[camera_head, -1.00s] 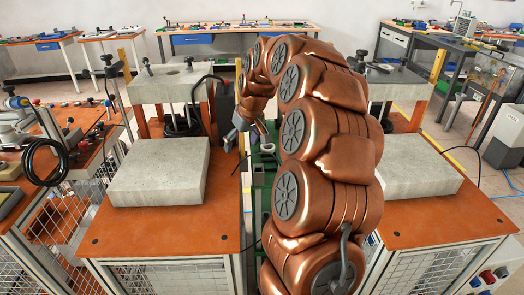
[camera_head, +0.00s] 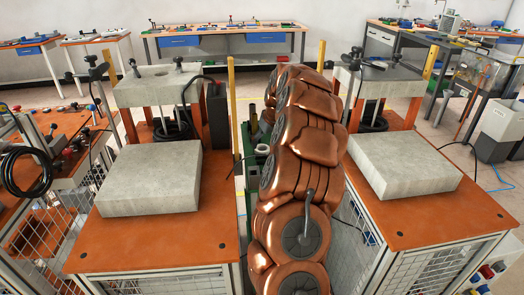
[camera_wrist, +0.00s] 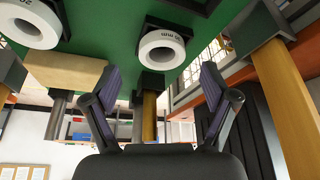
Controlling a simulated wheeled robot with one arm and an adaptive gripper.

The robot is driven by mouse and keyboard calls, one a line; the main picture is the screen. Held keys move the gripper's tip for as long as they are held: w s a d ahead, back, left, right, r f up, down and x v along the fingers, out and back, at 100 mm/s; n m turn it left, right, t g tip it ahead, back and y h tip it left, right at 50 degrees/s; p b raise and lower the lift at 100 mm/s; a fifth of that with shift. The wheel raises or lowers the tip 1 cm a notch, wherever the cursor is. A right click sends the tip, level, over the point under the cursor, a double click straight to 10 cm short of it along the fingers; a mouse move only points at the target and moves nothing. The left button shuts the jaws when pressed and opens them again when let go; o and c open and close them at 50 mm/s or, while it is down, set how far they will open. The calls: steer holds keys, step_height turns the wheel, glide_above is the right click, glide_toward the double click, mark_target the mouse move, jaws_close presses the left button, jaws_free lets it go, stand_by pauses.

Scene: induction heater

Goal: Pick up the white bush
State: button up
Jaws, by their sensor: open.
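A white bush (camera_wrist: 160,48), a thick ring with dark lettering, sits on a dark holder against a green panel in the wrist view. A second white bush (camera_wrist: 30,24) shows at the upper left, cut by the frame edge. My gripper (camera_wrist: 160,84) is open and empty. Its two fingers stand apart, with the first bush centred just beyond the gap between the tips. In the head view a small white bush (camera_head: 262,149) shows on the green stand (camera_head: 252,185), left of my arm. My arm hides the gripper and much of the stand there.
Orange-topped benches with grey slabs (camera_head: 152,180) (camera_head: 405,172) stand on both sides of my arm, with a narrow gap between. In the wrist view a tan block (camera_wrist: 65,72) and a yellow post (camera_wrist: 272,85) lie near the fingers.

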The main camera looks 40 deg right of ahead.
steer(key=x, duration=0.4)
steer(key=shift+w+a+p, duration=0.1)
steer(key=shift+w+p, duration=0.05)
steer(key=shift+p, duration=0.15)
steer(key=shift+c, duration=0.3)
steer(key=c, duration=1.3)
step_height(320, 180, up, 10)
steer(key=b, duration=0.1)
step_height(320, 180, up, 8)
steer(key=p, duration=0.3)
glide_above(263, 146)
steer(key=s+a, duration=0.1)
steer(key=a, duration=0.1)
steer(key=shift+s+d+f, duration=0.15)
steer(key=shift+s+d, duration=0.05)
steer(key=shift+d, duration=0.05)
